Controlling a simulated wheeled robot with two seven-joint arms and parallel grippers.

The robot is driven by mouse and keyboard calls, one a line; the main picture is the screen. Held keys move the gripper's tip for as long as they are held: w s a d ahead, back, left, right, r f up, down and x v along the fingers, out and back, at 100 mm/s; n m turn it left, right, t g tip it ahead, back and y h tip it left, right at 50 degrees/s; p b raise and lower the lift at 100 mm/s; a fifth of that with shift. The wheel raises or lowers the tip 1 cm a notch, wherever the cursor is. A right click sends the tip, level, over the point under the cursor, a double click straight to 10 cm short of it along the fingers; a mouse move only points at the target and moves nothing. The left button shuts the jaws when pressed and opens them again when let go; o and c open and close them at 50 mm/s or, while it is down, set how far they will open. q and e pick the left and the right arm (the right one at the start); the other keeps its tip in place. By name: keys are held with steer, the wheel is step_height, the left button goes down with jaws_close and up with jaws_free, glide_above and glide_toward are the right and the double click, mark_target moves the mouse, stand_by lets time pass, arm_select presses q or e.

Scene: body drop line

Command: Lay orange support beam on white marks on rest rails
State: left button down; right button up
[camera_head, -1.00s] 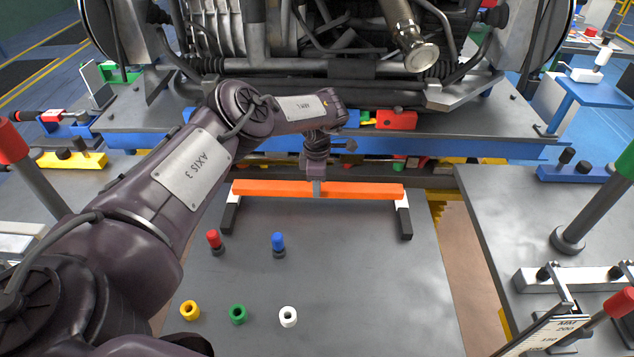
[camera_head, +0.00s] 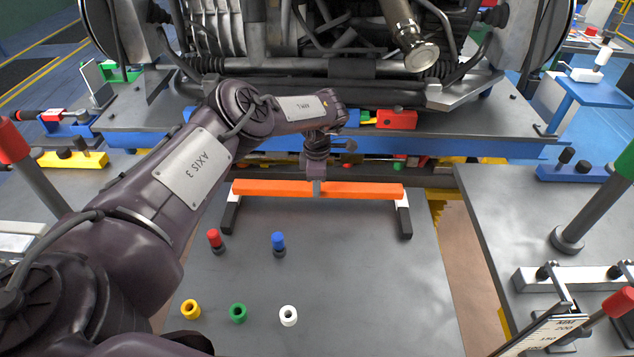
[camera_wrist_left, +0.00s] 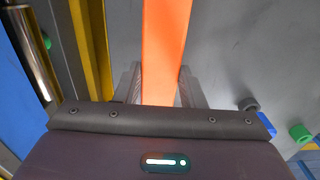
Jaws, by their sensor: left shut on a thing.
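The orange support beam (camera_head: 360,190) lies level across the far part of the grey table, its ends over the two dark rest rails. The left rail (camera_head: 230,217) and right rail (camera_head: 404,222) each show a white mark at the beam's end. My left gripper (camera_head: 317,187) is shut on the beam near its middle, from above. In the left wrist view the beam (camera_wrist_left: 163,50) runs between the two fingers (camera_wrist_left: 162,88). Whether the beam's underside touches the rails I cannot tell. My right gripper is not in view.
Red (camera_head: 215,240) and blue (camera_head: 279,243) capped pegs stand before the beam. Yellow (camera_head: 190,310), green (camera_head: 238,314) and white (camera_head: 288,316) rings lie nearer. The engine assembly (camera_head: 330,68) stands close behind.

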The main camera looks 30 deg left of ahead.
arm_select(q)
steer(key=shift+f+b, duration=0.35)
steer(key=shift+f, duration=0.1)
steer(key=c, duration=0.9)
jaws_free()
steer(key=shift+o, duration=0.2)
steer(key=shift+f, duration=0.1)
step_height(320, 180, up, 6)
steer(key=p, duration=0.5)
steer(key=shift+p, duration=0.35)
